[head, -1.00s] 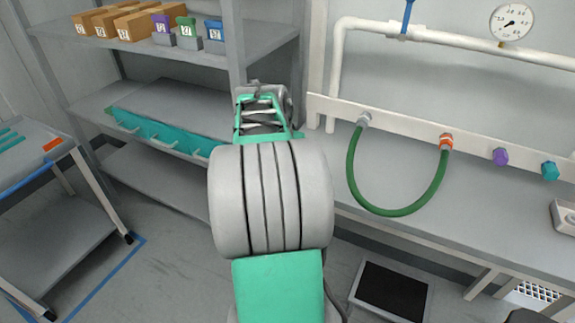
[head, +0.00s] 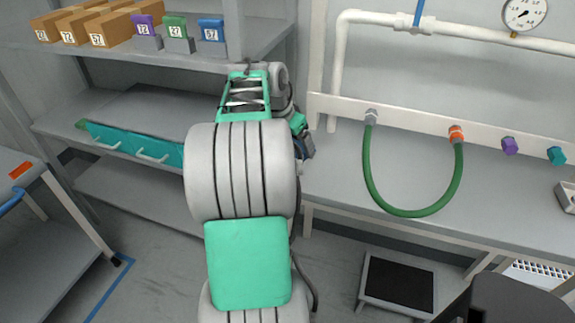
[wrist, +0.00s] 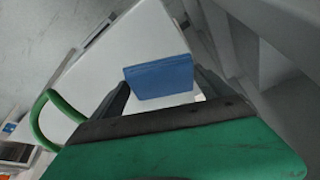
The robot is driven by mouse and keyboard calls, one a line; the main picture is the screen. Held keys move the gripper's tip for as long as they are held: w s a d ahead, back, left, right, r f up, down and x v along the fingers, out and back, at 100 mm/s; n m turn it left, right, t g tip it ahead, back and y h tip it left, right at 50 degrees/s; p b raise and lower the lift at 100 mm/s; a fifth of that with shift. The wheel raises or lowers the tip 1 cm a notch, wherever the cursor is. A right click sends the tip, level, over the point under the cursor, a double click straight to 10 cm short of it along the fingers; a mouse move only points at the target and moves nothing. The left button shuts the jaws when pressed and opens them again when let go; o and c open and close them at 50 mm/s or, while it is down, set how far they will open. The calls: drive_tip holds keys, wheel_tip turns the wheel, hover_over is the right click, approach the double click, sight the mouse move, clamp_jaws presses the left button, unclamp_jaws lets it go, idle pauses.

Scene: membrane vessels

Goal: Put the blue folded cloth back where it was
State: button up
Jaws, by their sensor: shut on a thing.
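The blue folded cloth (wrist: 158,78) shows in the wrist view between the two dark fingers of my gripper (wrist: 160,90). My gripper is shut on it and holds it up, with a pale surface and the floor seen beyond. In the head view my own arm hides the gripper and the cloth; only a dark bit of the wrist shows right of the arm, over the left end of the grey bench. I cannot tell from these frames where the cloth lay before.
A green hose (head: 412,212) hangs from a white rail over the bench (head: 335,185). A black-topped step (head: 398,284) stands on the floor. A cart (head: 30,220) is at far left.

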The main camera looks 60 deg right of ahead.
wheel_tip(320, 180, down, 8)
drive_tip(key=shift+s+f, duration=0.1)
drive_tip(key=shift+f, duration=0.05)
drive_tip(key=o, duration=1.1)
drive_tip(key=shift+c, duration=0.2)
drive_tip(key=shift+r, duration=0.45)
drive_tip(key=v, duration=1.1)
drive_tip(key=shift+a+r, duration=0.2)
drive_tip(key=shift+r, duration=0.1)
